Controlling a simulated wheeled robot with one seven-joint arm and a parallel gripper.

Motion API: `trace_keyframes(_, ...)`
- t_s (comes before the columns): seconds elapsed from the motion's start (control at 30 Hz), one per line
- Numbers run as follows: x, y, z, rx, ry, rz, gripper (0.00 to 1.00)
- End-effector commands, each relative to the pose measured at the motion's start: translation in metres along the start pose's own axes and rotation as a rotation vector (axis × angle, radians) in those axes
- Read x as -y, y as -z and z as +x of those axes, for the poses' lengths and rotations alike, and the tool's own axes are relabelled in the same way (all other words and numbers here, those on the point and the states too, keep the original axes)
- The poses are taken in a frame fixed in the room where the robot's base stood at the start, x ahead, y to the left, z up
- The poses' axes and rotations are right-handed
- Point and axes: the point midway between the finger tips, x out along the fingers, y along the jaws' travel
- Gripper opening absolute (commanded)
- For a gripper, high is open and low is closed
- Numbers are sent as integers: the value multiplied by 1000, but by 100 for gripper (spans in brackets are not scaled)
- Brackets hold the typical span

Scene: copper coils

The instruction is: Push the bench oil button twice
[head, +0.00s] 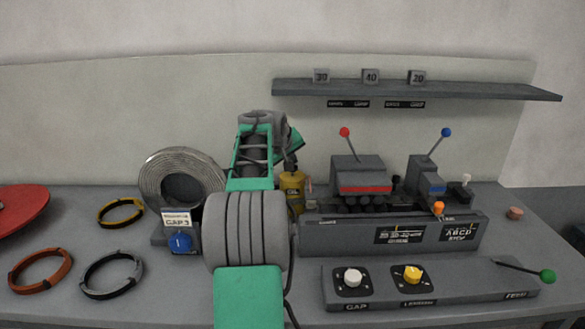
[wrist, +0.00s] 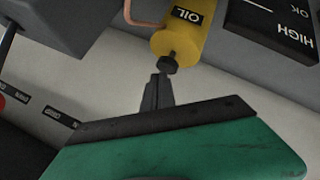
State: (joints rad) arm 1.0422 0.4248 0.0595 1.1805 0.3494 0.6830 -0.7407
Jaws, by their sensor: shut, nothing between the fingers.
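The yellow oil can (head: 292,184) stands on the bench, left of the grey machine and partly behind my arm. In the wrist view the yellow body (wrist: 182,35) carries an OIL label, and its dark round button (wrist: 167,64) sticks out towards my gripper. My gripper (wrist: 159,80) is shut and empty, its dark fingertips very close to the button. I cannot tell whether they touch it. In the head view my gripper (head: 291,165) is small and dark, just above the can, partly hidden by my green wrist.
The grey machine (head: 390,235) with red and blue levers stands right of the can. A large grey coil (head: 180,160) is to the left. A control panel (head: 440,290) with white and yellow knobs lies in front. A shelf (head: 420,90) hangs behind. A copper-coloured tube (wrist: 130,15) runs beside the can.

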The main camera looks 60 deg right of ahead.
Motion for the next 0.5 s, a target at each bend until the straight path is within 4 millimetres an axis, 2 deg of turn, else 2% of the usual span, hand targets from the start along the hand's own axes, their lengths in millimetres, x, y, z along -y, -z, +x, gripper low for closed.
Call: trace_keyframes(0.5,4,-4,5,1,0,0,0)
